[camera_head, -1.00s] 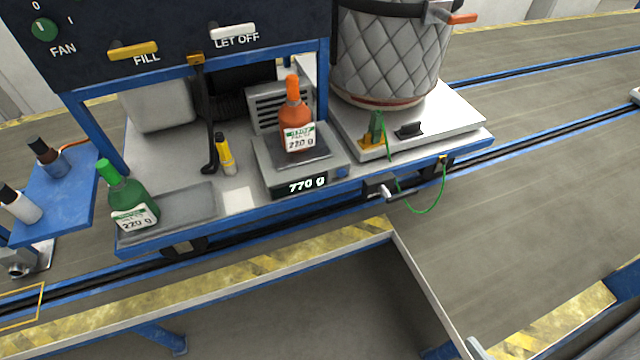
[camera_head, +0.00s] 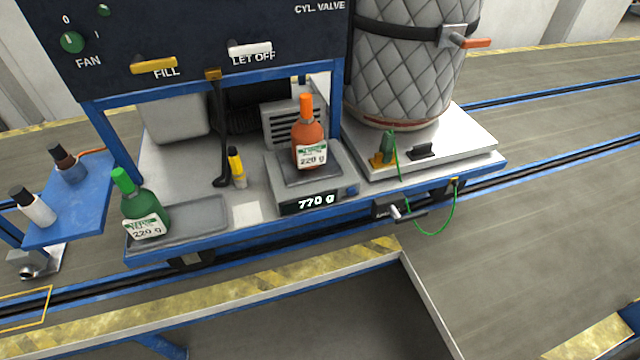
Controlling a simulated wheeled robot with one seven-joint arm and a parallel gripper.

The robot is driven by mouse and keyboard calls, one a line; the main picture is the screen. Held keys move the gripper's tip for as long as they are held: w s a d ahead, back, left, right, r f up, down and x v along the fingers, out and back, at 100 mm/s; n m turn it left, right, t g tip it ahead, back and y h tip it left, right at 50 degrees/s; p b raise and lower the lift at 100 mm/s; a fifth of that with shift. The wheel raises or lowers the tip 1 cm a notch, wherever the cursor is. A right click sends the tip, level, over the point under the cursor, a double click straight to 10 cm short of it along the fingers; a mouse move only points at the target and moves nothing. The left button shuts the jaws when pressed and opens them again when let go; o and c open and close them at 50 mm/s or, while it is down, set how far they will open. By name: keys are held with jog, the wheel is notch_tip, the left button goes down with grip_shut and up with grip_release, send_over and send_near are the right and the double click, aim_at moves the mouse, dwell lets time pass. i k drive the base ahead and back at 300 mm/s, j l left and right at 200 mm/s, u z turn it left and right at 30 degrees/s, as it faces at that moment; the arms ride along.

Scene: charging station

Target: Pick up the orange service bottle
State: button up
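The orange service bottle (camera_head: 308,142) stands upright on the scale (camera_head: 330,183), with a white and green label reading 220 g. The scale's display reads 770 g. A green bottle (camera_head: 146,206), also labelled 220 g, stands upright on a grey tray at the left front of the cart. My gripper is not in view.
A yellow marker-like tube (camera_head: 237,168) and a black lever (camera_head: 217,130) stand left of the scale. A quilted grey cylinder (camera_head: 408,70) stands on a white platform (camera_head: 470,143) to the right. A control panel (camera_head: 200,35) overhangs the cart's back. A blue side shelf (camera_head: 85,203) holds two small bottles.

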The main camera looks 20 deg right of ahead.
aim_at(308, 145)
jog(key=i+j, duration=0.45)
jog(key=j, duration=0.25)
jog(key=i+j, duration=0.25)
jog(key=j, duration=0.15)
jog(key=i+j, duration=0.2)
jog(key=j, duration=0.15)
jog(key=z, duration=0.05)
